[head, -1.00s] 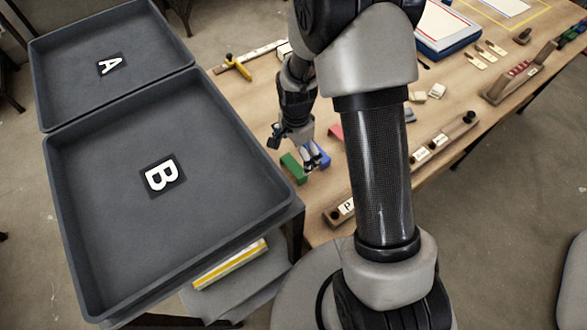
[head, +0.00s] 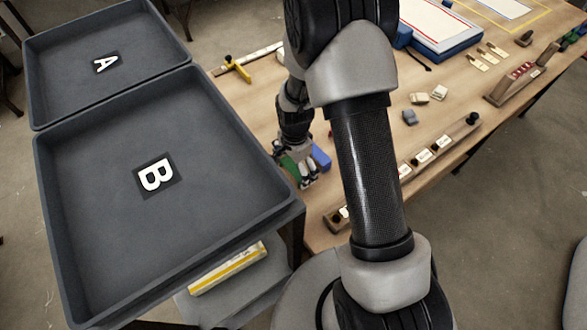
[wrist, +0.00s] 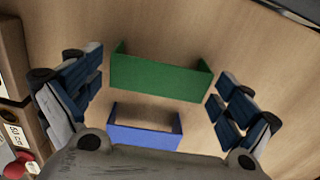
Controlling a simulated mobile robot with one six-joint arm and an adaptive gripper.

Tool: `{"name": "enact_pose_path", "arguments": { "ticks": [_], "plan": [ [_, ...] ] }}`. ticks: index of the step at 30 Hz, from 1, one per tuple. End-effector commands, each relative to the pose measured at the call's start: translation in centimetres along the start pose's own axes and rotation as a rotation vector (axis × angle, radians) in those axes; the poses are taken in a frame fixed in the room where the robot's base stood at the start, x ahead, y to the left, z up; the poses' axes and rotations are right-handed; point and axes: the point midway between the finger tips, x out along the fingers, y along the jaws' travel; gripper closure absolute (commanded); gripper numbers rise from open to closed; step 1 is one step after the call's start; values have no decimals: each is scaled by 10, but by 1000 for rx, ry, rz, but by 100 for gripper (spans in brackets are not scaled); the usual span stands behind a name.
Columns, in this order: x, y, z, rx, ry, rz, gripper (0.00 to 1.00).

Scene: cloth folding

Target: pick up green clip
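The green clip (wrist: 160,78) is a channel-shaped piece with short upturned ends, lying on the wooden table. In the wrist view it lies between the open fingers of my gripper (wrist: 160,72), with gaps at both ends. I cannot tell the fingers' height above the table. In the head view my gripper (head: 307,182) is at the table's left edge area and partly hides the green clip (head: 291,165). The similar, smaller-looking blue clip (wrist: 143,132) lies beside the green one, and it also shows in the head view (head: 321,157).
Grey tray B (head: 232,120) stands just left of the table, with tray A (head: 178,25) behind it. A wooden rack (head: 445,138) with labels runs along the near edge. A yellow-handled tool (head: 238,68) lies farther back. My arm hides part of the table.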

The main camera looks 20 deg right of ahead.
Motion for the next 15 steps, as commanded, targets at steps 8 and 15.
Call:
{"name": "enact_pose_path", "arguments": {
  "ticks": [8, 15],
  "plan": [
    [0, 0, 0, 0, 0, 0, 26],
    [0, 0, 0, 0, 0, 0, 28]
  ]
}}
